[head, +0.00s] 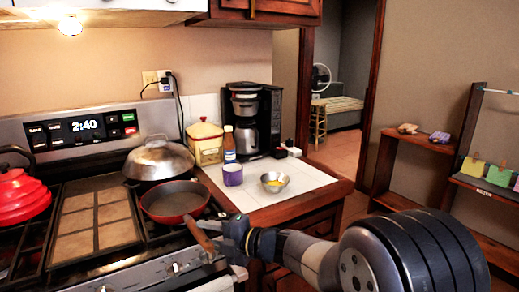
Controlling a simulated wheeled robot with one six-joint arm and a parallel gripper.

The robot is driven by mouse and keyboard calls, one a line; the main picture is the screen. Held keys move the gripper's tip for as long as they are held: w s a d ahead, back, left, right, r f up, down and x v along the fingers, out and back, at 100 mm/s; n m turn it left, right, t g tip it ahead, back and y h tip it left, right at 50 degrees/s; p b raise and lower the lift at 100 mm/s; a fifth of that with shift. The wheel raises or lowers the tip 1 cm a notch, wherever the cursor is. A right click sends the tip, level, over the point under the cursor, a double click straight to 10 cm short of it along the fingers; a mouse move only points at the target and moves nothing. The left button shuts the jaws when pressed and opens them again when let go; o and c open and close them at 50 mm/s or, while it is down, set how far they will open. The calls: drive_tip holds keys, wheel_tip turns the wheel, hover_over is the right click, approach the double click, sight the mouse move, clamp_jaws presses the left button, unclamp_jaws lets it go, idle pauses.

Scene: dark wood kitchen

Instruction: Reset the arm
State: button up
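My arm reaches in from the lower right of the head view. My gripper (232,232) is at the front right edge of the stove, close to the brown handle (200,236) of a red frying pan (172,203). The pan sits on the front right burner, and its handle points toward the front. The gripper's fingers are small and dark here. I cannot tell whether they touch the handle or are open or shut.
A domed-lid pan (158,160) stands behind the frying pan, and a red pot (20,195) is at the left. The tiled counter (305,188) holds a metal bowl (274,182), a purple cup (232,175), a bottle (229,145) and a coffee maker (246,118).

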drive_tip(key=shift+w+a+f+b, duration=0.3)
drive_tip(key=shift+a+f+b, duration=0.2)
drive_tip(key=shift+a, duration=0.2)
drive_tip(key=shift+r+p, duration=0.4)
drive_tip(key=shift+p, duration=0.05)
drive_tip(key=shift+d, duration=0.1)
